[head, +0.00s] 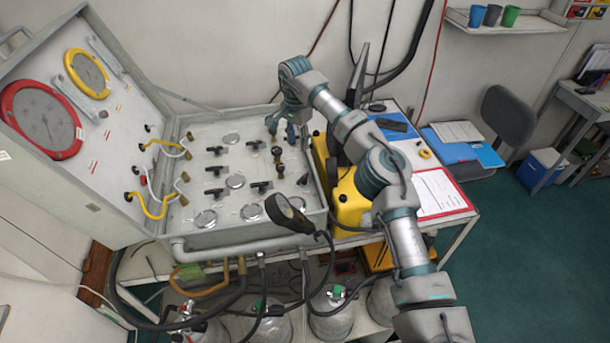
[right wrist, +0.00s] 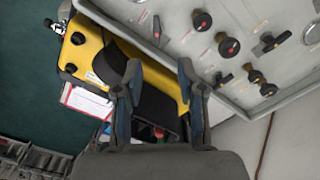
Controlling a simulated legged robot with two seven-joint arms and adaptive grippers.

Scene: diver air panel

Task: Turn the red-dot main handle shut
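The air panel (head: 197,160) lies in an open grey case and carries several black lever handles and round knobs. One black lever handle (head: 261,186) is near the panel's middle; in the right wrist view a black lever handle (right wrist: 272,43) is at upper right. Small red marks show by several handles, but I cannot tell which handle has the red dot. My right gripper (head: 281,128) is over the panel's far right corner, fingers pointing down. In the right wrist view its fingers (right wrist: 161,85) are apart with nothing between them. My left gripper is not in view.
The raised lid holds a red-rimmed gauge (head: 42,120) and a yellow-rimmed gauge (head: 87,73). A yellow case (head: 348,205) stands close on the right. Cylinders (head: 331,315) stand below.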

